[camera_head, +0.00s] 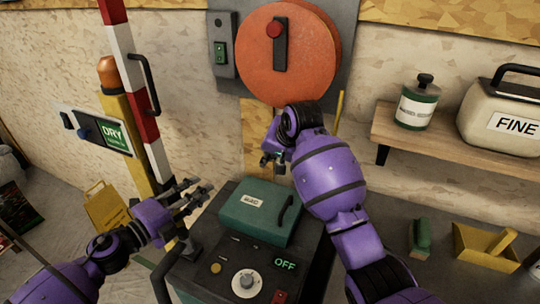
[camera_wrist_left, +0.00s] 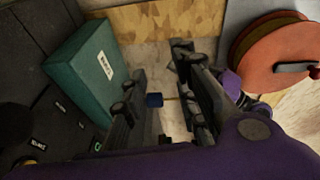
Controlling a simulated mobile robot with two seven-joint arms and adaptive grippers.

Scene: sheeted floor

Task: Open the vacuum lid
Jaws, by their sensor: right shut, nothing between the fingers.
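The vacuum (camera_head: 232,258) is a dark machine with a dial and a green OFF sign on its front panel. Its teal lid (camera_head: 255,213) has a white label and a dark handle (camera_head: 285,213) on its right side, and it lies flat and closed on top. The lid also shows in the left wrist view (camera_wrist_left: 85,72). My left gripper (camera_head: 197,190) is open and empty just left of the lid, apart from it; its spread fingers show in the left wrist view (camera_wrist_left: 160,88). My right gripper (camera_head: 272,160) is shut and empty above the lid's back edge.
A large orange disc (camera_head: 285,60) hangs on the wall behind. A red-and-white barrier pole (camera_head: 135,90) and a DRY sign (camera_head: 112,134) stand at left. At right, a shelf (camera_head: 440,150) holds a canister (camera_head: 418,105) and a FINE container (camera_head: 505,115); a yellow tray (camera_head: 483,250) lies below.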

